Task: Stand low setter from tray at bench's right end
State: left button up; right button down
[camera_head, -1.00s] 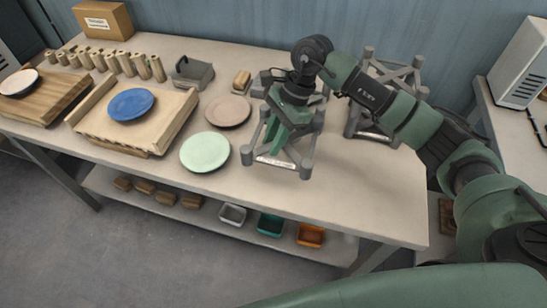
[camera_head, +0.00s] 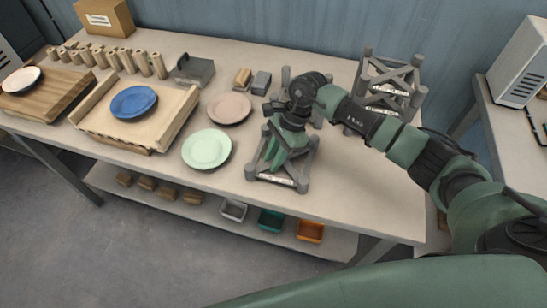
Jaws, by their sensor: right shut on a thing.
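My right gripper (camera_head: 277,156) is shut on a low grey setter (camera_head: 299,187), a frame with corner posts and a pale label on its front. The setter is upright over the right half of the bench (camera_head: 355,200), right of the mint plate (camera_head: 206,150). Whether its feet touch the bench I cannot tell. My gripper and arm hide part of it. A taller grey setter (camera_head: 390,72) with crossed braces stands at the back right. Grey posts (camera_head: 286,75) behind my wrist are mostly hidden. A pale wooden tray (camera_head: 176,128) at left bears a blue plate (camera_head: 133,102). My left gripper is out of view.
A pink plate (camera_head: 229,108), a grey caddy (camera_head: 192,70) and small blocks (camera_head: 261,82) lie left of my wrist. A wooden board (camera_head: 45,98) bears a white plate (camera_head: 21,80). Bins (camera_head: 310,231) sit on the lower shelf. The bench's front right is clear.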

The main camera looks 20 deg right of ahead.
jog(key=c, duration=1.3)
grip_release()
jog(key=shift+o, duration=0.2)
jog(key=shift+r+p, duration=0.15)
jog(key=shift+p, duration=0.15)
jog(key=shift+w+d+r+b, duration=0.1)
jog(key=shift+d+r+b, duration=0.1)
jog(key=shift+r+b, duration=0.1)
jog(key=b+v, duration=0.3)
jog(key=v, duration=0.8)
jog(key=shift+r, duration=0.1)
